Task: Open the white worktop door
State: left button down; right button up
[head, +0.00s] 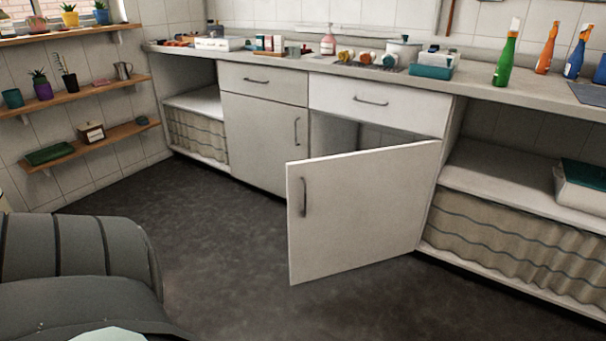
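The white worktop door (362,212) stands swung out into the room, hinged on its right side at the cabinet. Its dark vertical handle (304,197) is near the free left edge. Part of the dim cabinet inside (373,138) shows above and behind the door; the rest is hidden by it. A second white door (262,143) to the left is closed, with its handle at its right edge. Neither of my grippers shows in the head view.
The worktop (469,86) carries bottles, jars and boxes. Two white drawers (352,102) are closed above the doors. Striped curtains (515,245) hang in the side bays. Dark floor (225,245) is clear before the door; a grey padded seat (75,265) stands at lower left.

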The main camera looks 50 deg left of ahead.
aim_at(346, 211)
jog(key=j+z, duration=0.15)
jog(key=j, duration=0.35)
jog(key=j+z, duration=0.15)
jog(key=j, duration=0.3)
jog(key=k+j+z, duration=0.15)
jog(key=j, duration=0.35)
jog(key=j+z, duration=0.15)
jog(key=j, duration=0.3)
jog(key=k+j+z, duration=0.1)
jog(key=j, duration=0.4)
jog(key=k+j+z, duration=0.15)
jog(key=j, duration=0.3)
jog(key=k+j+z, duration=0.15)
jog(key=j, duration=0.25)
